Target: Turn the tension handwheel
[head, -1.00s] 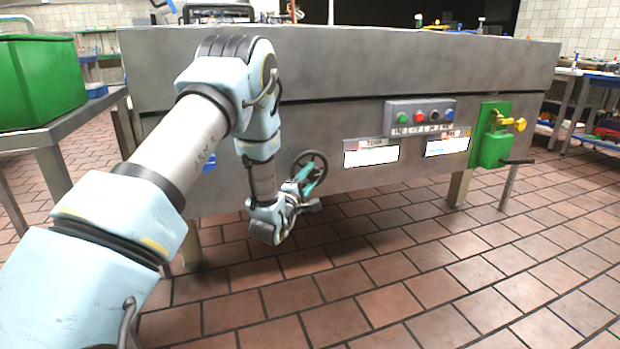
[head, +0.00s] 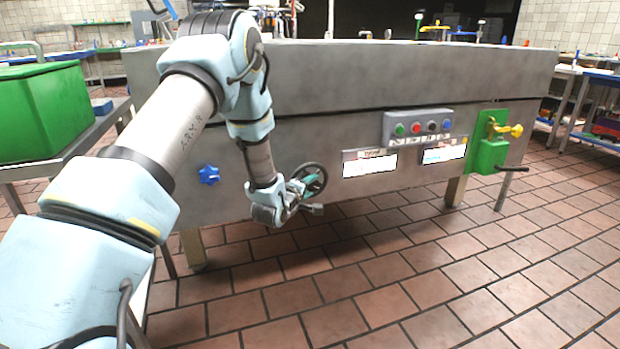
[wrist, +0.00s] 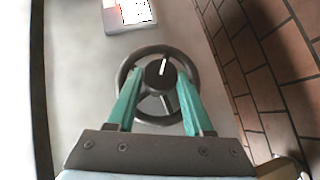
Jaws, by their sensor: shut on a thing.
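The tension handwheel is a dark, spoked wheel (head: 322,176) on the front panel of the grey steel machine (head: 340,85). In the wrist view the wheel's dark hub and rim (wrist: 158,76) face the camera, with a white mark on the hub. My gripper (head: 300,186) is at the wheel, and its teal fingers reach over the rim on both sides of the hub in the wrist view (wrist: 161,72). It is shut on the handwheel. The exact contact at the fingertips is hard to see.
A blue star knob (head: 209,175) is left of my forearm. A button box (head: 418,126), labels (head: 370,163) and a green bracket with a yellow knob (head: 489,154) are to the right. The tiled floor in front is clear.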

